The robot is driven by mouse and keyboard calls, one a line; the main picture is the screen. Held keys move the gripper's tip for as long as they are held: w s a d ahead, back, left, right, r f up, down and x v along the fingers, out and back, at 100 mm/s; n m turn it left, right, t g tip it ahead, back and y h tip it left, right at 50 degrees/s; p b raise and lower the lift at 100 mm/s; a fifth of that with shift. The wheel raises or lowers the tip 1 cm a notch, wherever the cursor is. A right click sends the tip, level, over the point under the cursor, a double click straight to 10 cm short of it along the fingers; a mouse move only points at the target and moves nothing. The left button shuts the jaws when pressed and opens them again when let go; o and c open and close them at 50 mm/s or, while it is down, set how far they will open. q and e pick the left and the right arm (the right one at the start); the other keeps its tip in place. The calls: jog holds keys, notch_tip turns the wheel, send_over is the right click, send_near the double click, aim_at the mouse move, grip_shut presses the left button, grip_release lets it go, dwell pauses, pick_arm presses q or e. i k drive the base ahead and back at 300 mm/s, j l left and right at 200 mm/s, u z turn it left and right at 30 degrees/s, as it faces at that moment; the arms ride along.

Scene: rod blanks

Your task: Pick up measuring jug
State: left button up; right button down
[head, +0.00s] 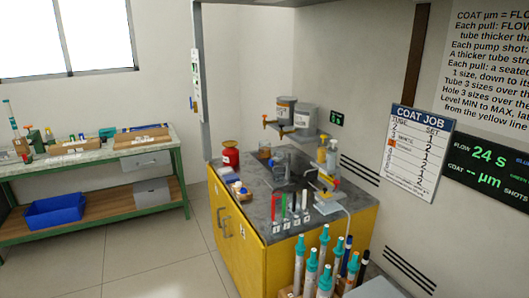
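A small see-through greyish vessel (264,149) stands at the back of the yellow cabinet's dark top, right of a red container. It may be the measuring jug, but it is too small for me to be sure. Neither of my grippers shows in the head view.
The yellow cabinet (236,250) has a crowded top with a red container (231,158), bottles and coloured rods. Teal-capped tubes (311,268) stand in front. A green-framed bench (95,180) is at the left, with a blue bin (54,210) below. Floor between is clear.

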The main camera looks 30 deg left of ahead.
aim_at(264, 145)
jog(key=i+j+u, duration=0.1)
jog(key=j+u, duration=0.25)
jog(key=j, duration=0.15)
jog(key=i+j+u, duration=0.2)
jog(key=j+u, duration=0.3)
jog(key=i+j+u, duration=0.2)
jog(key=u, duration=0.25)
jog(key=i+j+u, duration=0.2)
jog(key=i+u, duration=0.15)
jog(key=u, duration=0.15)
jog(key=i+u, duration=0.2)
jog(key=i, duration=2.55)
jog(key=i+z, duration=0.25)
jog(key=i, duration=0.2)
jog(key=i+j+z, duration=0.2)
jog(key=i, duration=0.25)
jog(key=i+z, duration=0.2)
jog(key=z, duration=0.25)
jog(key=i+j+z, duration=0.15)
jog(key=z, duration=0.3)
jog(key=i+j+z, duration=0.1)
jog(key=z, duration=0.4)
jog(key=j, duration=0.1)
